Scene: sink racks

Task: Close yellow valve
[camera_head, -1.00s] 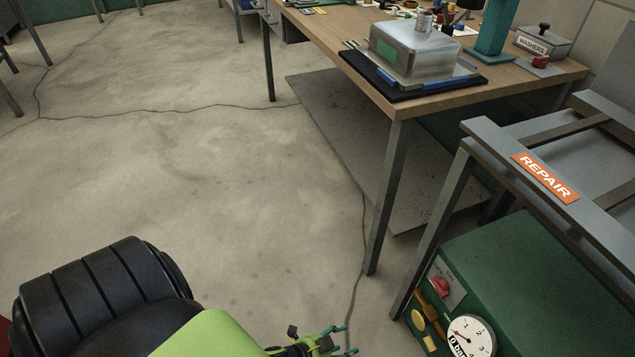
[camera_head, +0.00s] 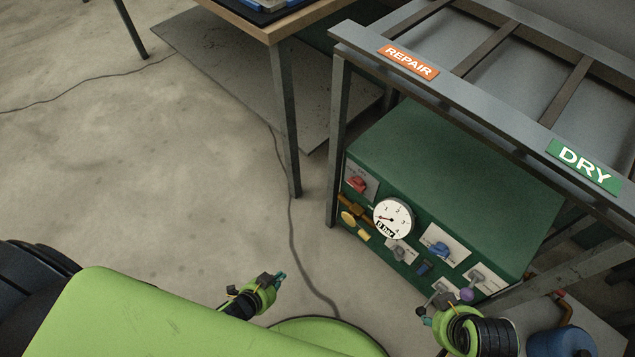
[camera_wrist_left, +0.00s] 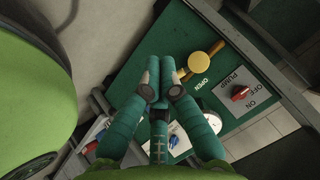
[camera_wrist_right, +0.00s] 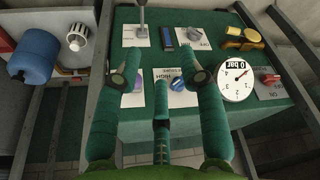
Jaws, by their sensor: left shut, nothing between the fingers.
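The yellow valve (camera_head: 348,217) is a round yellow knob by brass fittings, low on the left of the green box's front. In the left wrist view the yellow valve (camera_wrist_left: 199,62) sits beside a label reading OPEN. It also shows at top right of the right wrist view (camera_wrist_right: 233,32). My left gripper (camera_head: 278,280) is shut and empty, left of and apart from the box. In its own wrist view the fingertips (camera_wrist_left: 159,70) are together, left of the knob. My right gripper (camera_wrist_right: 158,62) is open and empty, its fingers spread before the panel's other controls.
The green box (camera_head: 450,165) stands under a grey metal rack (camera_head: 480,105) with REPAIR and DRY signs. A gauge (camera_head: 394,217) reads 0 bar, beside a red pump switch (camera_head: 357,184) and several other knobs. A table leg (camera_head: 287,120) stands left. Floor there is open.

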